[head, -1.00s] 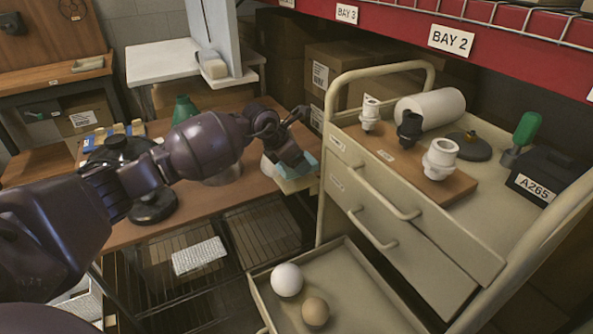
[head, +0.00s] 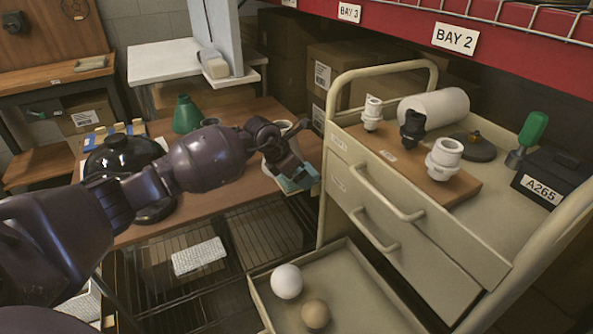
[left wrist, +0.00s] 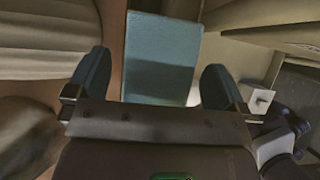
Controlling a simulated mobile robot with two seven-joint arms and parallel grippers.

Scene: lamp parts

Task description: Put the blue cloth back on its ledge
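The blue cloth (head: 299,181) lies at the right end of the wooden bench, beside the trolley, partly hidden by my left gripper (head: 287,172). In the left wrist view the cloth (left wrist: 162,55) appears as a flat blue rectangle. It lies beyond and between the two spread fingers of my left gripper (left wrist: 155,82), with a gap on the left side and little or none on the right. A pale surface, possibly the ledge (left wrist: 194,94), shows at its near right corner. The fingers look open and not closed on the cloth.
The cream trolley (head: 350,90) stands close on the right, its low drawer (head: 370,300) pulled out with two balls. Lamp fittings stand on its top board. On the bench (head: 225,200) are a black dome (head: 122,158) and a green cone (head: 186,115).

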